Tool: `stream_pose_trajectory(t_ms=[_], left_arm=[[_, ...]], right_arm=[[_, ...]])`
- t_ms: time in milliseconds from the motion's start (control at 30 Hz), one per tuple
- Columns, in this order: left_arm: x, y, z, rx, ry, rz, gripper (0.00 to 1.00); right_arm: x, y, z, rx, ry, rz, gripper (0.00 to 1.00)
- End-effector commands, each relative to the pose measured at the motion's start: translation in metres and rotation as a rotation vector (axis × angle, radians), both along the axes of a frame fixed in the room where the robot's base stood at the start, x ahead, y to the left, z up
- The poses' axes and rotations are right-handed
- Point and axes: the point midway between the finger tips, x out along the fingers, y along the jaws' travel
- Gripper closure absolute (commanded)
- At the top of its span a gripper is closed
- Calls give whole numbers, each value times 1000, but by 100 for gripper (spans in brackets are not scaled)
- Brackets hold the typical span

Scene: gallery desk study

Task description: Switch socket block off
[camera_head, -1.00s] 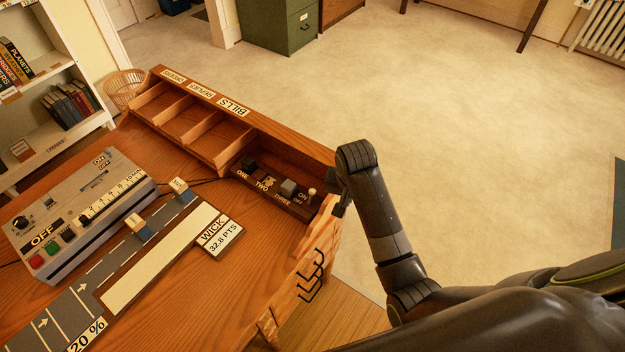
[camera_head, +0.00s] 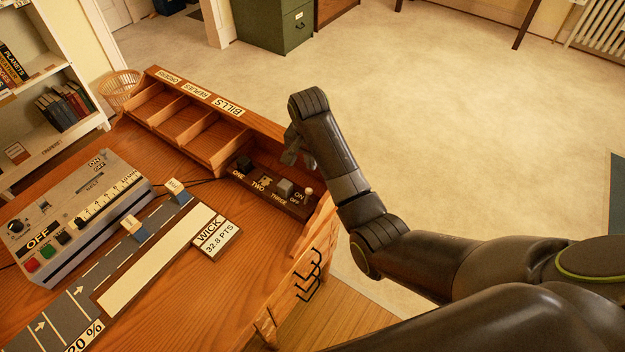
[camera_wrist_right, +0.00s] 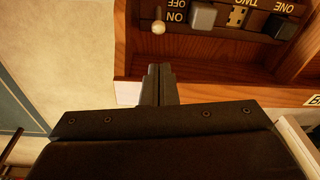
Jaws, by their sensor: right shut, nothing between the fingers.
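The socket block (camera_head: 268,188) is a dark strip in the right end of the desk's wooden organiser, with labels ONE, TWO, THREE and ON/OFF. It also shows upside down at the top of the right wrist view (camera_wrist_right: 226,20). Its pale round-tipped switch (camera_head: 308,191) stands at the right end beside the ON/OFF label; in the wrist view the switch (camera_wrist_right: 158,26) shows beside that label too. My right gripper (camera_head: 291,157) is shut and empty, above the organiser's back edge near the switch. In the wrist view its fingertips (camera_wrist_right: 160,70) are apart from the switch. My left gripper is not in view.
A grey control box (camera_head: 75,215) with OFF label and buttons sits on the desk's left. A WICK card (camera_head: 215,236) and a pale strip lie mid-desk. Black hooks (camera_head: 309,275) hang on the desk's right side. Open floor lies beyond the desk.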

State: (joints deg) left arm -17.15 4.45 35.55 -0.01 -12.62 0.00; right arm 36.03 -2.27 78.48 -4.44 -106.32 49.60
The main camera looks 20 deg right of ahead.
Motion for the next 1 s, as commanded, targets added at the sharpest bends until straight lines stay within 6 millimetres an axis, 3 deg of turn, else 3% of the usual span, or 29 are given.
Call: stream_pose_trajectory(t_ms=[167, 600, 1000], left_arm=[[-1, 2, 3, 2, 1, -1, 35], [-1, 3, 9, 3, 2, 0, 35], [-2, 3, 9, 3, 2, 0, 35]], right_arm=[[1, -1, -12, 0, 4, 0, 100], [10, -6, -81, -1, 3, 0, 100], [13, -7, -99, 0, 0, 0, 100]])
